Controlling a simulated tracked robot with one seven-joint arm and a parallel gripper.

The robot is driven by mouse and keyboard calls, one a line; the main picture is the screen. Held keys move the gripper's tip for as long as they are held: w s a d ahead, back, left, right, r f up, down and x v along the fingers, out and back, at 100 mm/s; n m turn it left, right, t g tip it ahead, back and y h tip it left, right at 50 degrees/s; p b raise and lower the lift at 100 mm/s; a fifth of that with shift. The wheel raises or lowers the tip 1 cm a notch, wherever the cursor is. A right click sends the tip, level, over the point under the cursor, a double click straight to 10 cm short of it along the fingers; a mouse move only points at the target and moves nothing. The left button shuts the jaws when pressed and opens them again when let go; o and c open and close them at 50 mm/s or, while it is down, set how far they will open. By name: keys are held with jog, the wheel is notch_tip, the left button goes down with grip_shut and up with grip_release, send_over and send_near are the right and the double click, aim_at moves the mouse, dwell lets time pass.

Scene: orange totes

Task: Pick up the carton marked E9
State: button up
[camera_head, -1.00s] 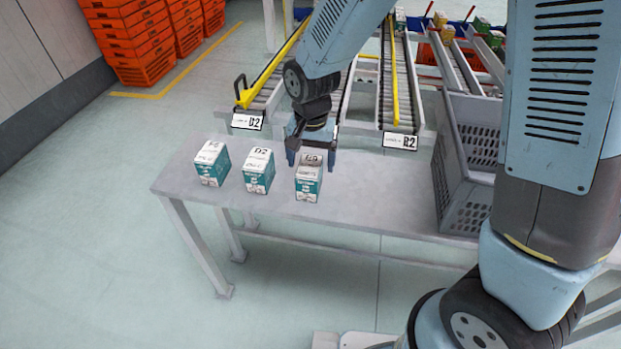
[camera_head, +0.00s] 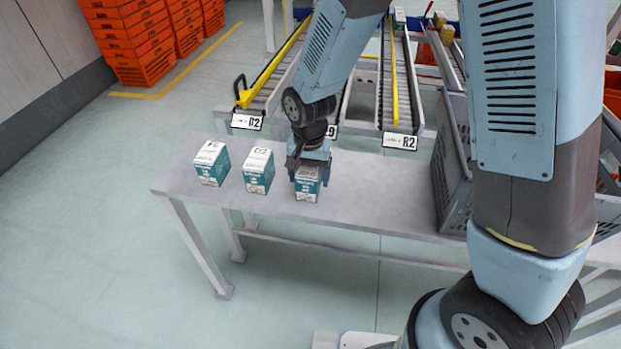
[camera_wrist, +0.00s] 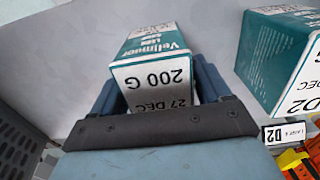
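Three white-and-teal cartons stand in a row on the grey table (camera_head: 385,200). My gripper (camera_head: 309,180) is at the rightmost carton (camera_head: 306,194), pointing down with its fingers on either side of the upper part. Its top mark is mostly covered now; it looked like E9 earlier. In the wrist view this carton (camera_wrist: 152,72) lies between the two fingers (camera_wrist: 155,85), with "200 G" and "27 DEC" readable. The fingers look open, close to its sides. The middle carton (camera_head: 258,172) is marked D2 and also shows in the wrist view (camera_wrist: 280,55).
The left carton (camera_head: 211,165) stands apart from the others. A grey crate (camera_head: 452,165) is at the table's right end. Roller conveyors with labels D2 (camera_head: 247,121) and R2 (camera_head: 400,141) lie behind the table. Orange totes (camera_head: 135,45) are stacked at the back left.

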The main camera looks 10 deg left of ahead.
jog(key=c, duration=0.9)
jog(key=shift+r, duration=0.1)
jog(key=shift+c, duration=0.2)
